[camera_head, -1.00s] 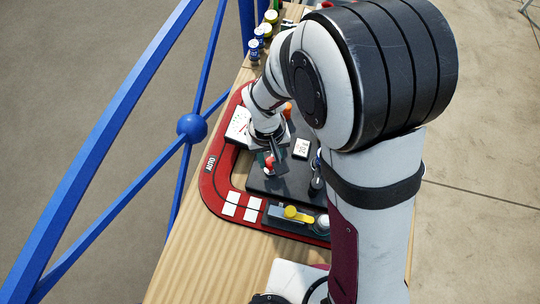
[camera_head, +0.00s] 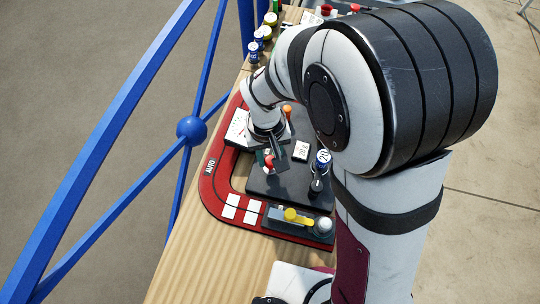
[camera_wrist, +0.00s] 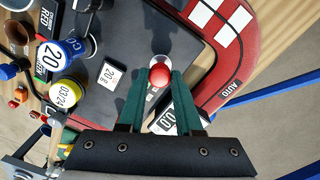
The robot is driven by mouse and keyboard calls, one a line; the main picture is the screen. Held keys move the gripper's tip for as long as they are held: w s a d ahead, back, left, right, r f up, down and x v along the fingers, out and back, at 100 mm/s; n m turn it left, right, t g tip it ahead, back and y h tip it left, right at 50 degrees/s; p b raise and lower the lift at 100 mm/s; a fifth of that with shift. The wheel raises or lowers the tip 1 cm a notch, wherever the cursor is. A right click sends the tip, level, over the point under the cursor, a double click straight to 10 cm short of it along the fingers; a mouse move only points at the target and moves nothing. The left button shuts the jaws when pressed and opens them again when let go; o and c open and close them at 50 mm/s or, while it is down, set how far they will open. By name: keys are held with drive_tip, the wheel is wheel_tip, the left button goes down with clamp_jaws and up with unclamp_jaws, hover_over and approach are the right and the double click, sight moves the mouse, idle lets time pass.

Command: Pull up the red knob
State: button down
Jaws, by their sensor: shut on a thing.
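The red knob (camera_head: 268,161) sits on the dark grey panel (camera_head: 262,188), near its left side. In the wrist view the red knob (camera_wrist: 160,75) shows as a round ball above a pale round base. My gripper (camera_head: 270,158) comes down over it from the far side. In the wrist view the green fingers of my gripper (camera_wrist: 158,78) lie on either side of the ball and are shut on it. I cannot tell whether the knob is raised from its base.
A yellow lever (camera_head: 292,214) and a white ball (camera_head: 323,223) stand at the panel's near edge. A blue-capped item marked 20 (camera_head: 322,158) stands right of the knob. Small bottles (camera_head: 254,50) line the far left table edge. A blue frame (camera_head: 190,128) borders the table's left.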

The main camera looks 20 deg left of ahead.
sight(267, 161)
drive_tip(key=c, duration=0.6)
unclamp_jaws()
drive_tip(key=shift+r, duration=0.1)
drive_tip(key=r, duration=1.5)
drive_tip(key=shift+s+a+r, duration=0.15)
drive_tip(key=shift+a+r, duration=0.15)
drive_tip(key=s+d+f+m, duration=0.1)
drive_tip(key=s+d+m, duration=0.2)
drive_tip(key=s+d, duration=0.1)
drive_tip(key=s+d+f+m+y, duration=0.1)
drive_tip(key=s+d+m, duration=0.3)
drive_tip(key=s+d, duration=0.1)
drive_tip(key=s+d+f+m+y, duration=0.1)
drive_tip(key=s+d+m, duration=0.3)
drive_tip(key=d, duration=0.2)
drive_tip(key=shift+s+d, duration=0.4)
